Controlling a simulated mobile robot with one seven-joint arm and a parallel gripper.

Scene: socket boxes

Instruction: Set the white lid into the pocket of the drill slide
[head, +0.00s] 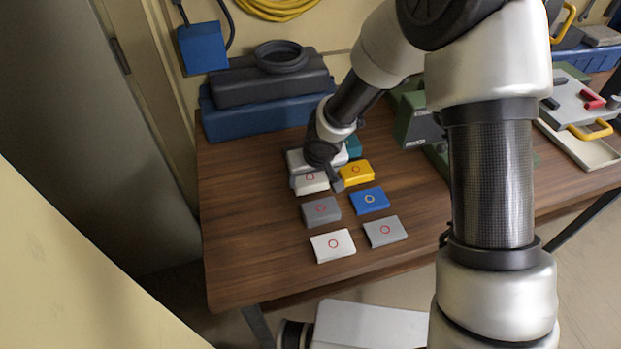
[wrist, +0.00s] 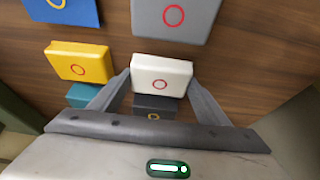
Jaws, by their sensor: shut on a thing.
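A white block with a red ring, matching a lid, sits between the two fingers of my gripper (wrist: 159,80) in the wrist view. My gripper is shut on this white lid (wrist: 160,70). The lid also shows in the head view (head: 311,183), at the back left of the group of blocks, partly under my gripper (head: 326,180). I cannot tell whether it touches the table. A second white block (head: 332,245) with a red ring lies at the front of the group. A green machine (head: 414,118), possibly the drill, stands behind my arm. No slide pocket shows clearly.
Beside the lid are yellow (head: 357,172), blue (head: 370,201), dark grey (head: 321,211) and light grey (head: 385,231) blocks. A black block (wrist: 155,106) is close to the lid. Dark and blue cases (head: 262,105) stand behind. The table's left front (head: 245,265) is clear.

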